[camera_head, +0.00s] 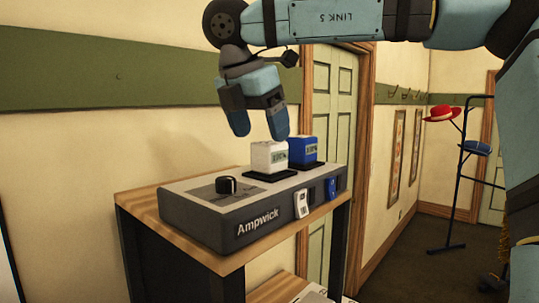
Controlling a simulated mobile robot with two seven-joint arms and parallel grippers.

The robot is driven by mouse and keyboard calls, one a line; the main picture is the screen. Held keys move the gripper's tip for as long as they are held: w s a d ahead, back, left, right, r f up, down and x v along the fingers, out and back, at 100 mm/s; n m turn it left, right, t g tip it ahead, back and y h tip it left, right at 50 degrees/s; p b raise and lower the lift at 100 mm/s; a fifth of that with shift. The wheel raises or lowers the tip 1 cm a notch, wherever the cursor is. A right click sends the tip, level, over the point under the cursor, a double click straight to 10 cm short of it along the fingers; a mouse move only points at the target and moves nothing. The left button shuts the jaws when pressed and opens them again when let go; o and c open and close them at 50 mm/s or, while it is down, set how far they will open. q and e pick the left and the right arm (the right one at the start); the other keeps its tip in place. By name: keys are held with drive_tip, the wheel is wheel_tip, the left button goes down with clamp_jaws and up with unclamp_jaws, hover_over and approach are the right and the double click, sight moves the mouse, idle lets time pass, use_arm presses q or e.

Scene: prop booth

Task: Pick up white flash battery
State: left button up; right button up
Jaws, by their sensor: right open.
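The white flash battery (268,157) stands upright on a dark square pad on top of the grey Ampwick unit (207,205). A small display shows on its front. The fingers are apart from the battery, as far as I can tell from this one view. A blue battery (303,149) stands just right of the white one on its own pad. My left gripper is not in view.
The unit sits on a wooden-topped stand (150,203). A black knob (227,185) is on the unit's left, and white and blue parts show on its front. A hat rack (461,180) with a red hat (441,113) stands at the right. A green door (335,110) is behind.

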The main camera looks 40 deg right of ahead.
sight(267, 143)
drive_tip(key=shift+w+d+f, duration=0.25)
drive_tip(key=shift+w+f, duration=0.05)
drive_tip(key=shift+f, duration=0.25)
drive_tip(key=shift+s+d+f+p, duration=0.2)
drive_tip(key=shift+d+f+p, duration=0.65)
drive_tip(key=shift+p, duration=0.35)
drive_tip(key=x, duration=0.2)
drive_tip(key=shift+w+d+f, duration=0.15)
drive_tip(key=shift+w+f, duration=0.05)
drive_tip(key=shift+f, duration=0.2)
drive_tip(key=shift+r, duration=0.1)
drive_tip(key=shift+s+a, duration=0.1)
drive_tip(key=shift+a, duration=0.1)
drive_tip(key=c, duration=1.3)
